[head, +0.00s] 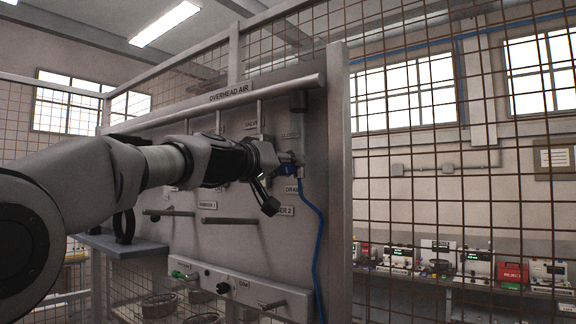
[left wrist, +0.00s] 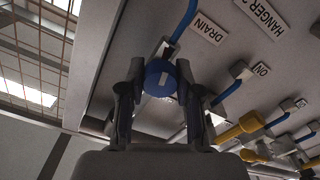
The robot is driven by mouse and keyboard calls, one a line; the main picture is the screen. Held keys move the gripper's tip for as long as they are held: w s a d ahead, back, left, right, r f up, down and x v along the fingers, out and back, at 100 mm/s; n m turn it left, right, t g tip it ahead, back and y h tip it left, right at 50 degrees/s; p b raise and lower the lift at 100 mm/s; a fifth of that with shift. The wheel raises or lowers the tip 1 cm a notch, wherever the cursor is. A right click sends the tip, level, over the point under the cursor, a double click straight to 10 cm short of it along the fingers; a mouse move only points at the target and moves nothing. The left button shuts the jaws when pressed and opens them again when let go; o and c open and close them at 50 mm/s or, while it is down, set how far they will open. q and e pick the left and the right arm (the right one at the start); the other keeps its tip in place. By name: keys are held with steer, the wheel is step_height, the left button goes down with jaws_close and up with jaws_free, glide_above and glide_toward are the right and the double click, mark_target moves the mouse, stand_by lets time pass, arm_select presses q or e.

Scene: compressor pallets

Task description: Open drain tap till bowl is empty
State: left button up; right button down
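The drain tap is a round blue knob with a white mark, seen face-on in the left wrist view (left wrist: 160,78). It sits beside the DRAIN label on the grey panel. My left gripper (left wrist: 160,74) has one finger on each side of the knob, with no clear gap, and looks shut on it. In the head view my left gripper (head: 282,172) reaches the panel's right part, where a bit of blue shows at its tip. A blue hose (head: 316,240) runs down from there. I cannot make out the bowl or any liquid level. My right gripper is not in view.
The grey panel (head: 230,255) carries labels, pegs and a lower strip with small knobs. A post (head: 338,180) and wire mesh stand just right of the tap. Yellow fittings (left wrist: 250,123) and blue handles lie right in the wrist view. A bench with devices (head: 440,260) stands behind the mesh.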

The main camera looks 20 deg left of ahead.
arm_select(q)
steer(key=shift+d, duration=0.1)
jaws_close()
steer(key=shift+f+b, duration=0.25)
steer(key=shift+b, duration=0.05)
steer(key=m+b, duration=0.2)
steer(key=shift+f+b, duration=0.2)
steer(key=shift+b, duration=0.15)
steer(key=shift+r+m+b, duration=0.1)
steer(key=shift+m+b, duration=0.2)
steer(key=shift+m, duration=0.2)
steer(key=shift+r, duration=0.25)
steer(key=o, duration=1)
jaws_free()
steer(key=shift+c, duration=0.2)
steer(key=shift+w, duration=0.15)
